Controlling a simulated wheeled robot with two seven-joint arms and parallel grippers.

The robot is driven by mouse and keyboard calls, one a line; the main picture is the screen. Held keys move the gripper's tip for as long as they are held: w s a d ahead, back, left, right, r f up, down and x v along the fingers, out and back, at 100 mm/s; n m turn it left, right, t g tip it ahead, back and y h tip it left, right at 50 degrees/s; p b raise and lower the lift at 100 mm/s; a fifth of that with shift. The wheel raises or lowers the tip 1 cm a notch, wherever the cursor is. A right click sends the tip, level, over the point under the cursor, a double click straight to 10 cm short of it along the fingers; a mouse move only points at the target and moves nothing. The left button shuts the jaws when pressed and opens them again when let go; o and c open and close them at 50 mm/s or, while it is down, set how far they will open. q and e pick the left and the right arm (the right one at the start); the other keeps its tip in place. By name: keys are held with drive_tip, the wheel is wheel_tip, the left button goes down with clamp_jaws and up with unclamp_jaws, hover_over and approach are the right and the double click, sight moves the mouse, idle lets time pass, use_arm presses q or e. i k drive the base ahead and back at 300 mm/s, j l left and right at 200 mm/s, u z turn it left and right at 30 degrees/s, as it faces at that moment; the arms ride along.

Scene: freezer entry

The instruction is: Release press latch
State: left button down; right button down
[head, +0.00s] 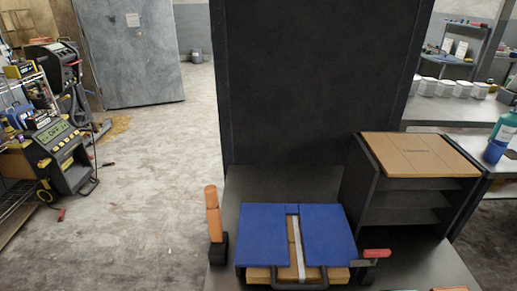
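A press-like fixture stands on a dark grey bench at the bottom centre of the head view. Two blue plates (265,236) lie over a tan board or box (258,274), with a pale strip (298,250) running between them. A red-handled latch (377,253) sticks out at the fixture's right side on a dark bracket. An upright orange handle (213,215) stands on a black base at the left side. I cannot tell whether the latch is engaged. Neither of my grippers is in view.
A dark shelf unit with a tan top (420,155) stands right of the fixture. A tall dark panel (320,80) rises behind. Open concrete floor (160,190) lies left, with equipment (60,150) farther left.

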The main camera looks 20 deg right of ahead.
sight(374, 254)
drive_tip(key=z, duration=1.55)
drive_tip(key=i+j+z, duration=0.1)
drive_tip(key=i+z, duration=0.15)
drive_tip(key=i, duration=0.1)
